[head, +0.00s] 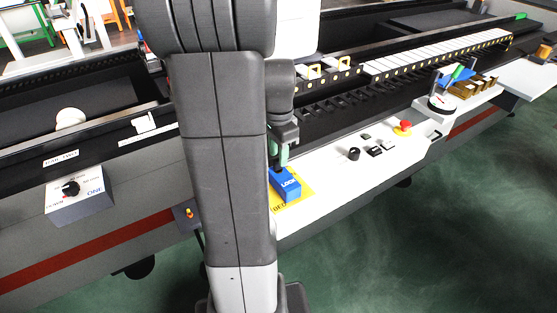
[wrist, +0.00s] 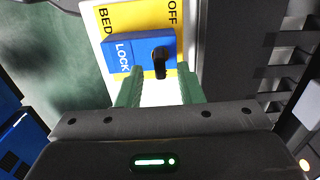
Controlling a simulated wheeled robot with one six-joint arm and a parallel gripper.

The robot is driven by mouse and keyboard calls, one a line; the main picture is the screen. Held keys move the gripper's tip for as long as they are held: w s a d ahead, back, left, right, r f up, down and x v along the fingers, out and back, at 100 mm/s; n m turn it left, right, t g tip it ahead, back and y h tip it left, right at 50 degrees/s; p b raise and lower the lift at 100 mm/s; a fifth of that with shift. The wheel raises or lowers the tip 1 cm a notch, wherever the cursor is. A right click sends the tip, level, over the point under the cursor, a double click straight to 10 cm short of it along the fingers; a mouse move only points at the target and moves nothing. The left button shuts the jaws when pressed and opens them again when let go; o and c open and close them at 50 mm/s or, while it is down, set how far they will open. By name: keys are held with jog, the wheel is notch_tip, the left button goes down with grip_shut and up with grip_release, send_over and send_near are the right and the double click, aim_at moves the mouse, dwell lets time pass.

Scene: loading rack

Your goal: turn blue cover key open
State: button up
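A blue box marked LOCK (wrist: 122,54) sits on a yellow plate (wrist: 135,16) lettered BED and OFF. A black key (wrist: 161,58) stands out of its face in the wrist view. The box also shows in the head view (head: 287,184), beside my arm on the white panel. My gripper (wrist: 159,72) has its green fingers spread, with the tips at the near edge of the box and the key lying between their lines. The fingers look empty; whether either touches the box or key I cannot tell. In the head view my arm hides much of the gripper.
The white panel (head: 335,205) carries a black knob (head: 353,154), dark switches and a red button (head: 403,127) right of the blue box. A grey box with a rotary knob (head: 71,188) is at left. Slotted black racks run behind. Green floor lies in front.

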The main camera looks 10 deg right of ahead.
jog(key=shift+f, duration=1.45)
jog(key=shift+c, duration=0.4)
grip_shut()
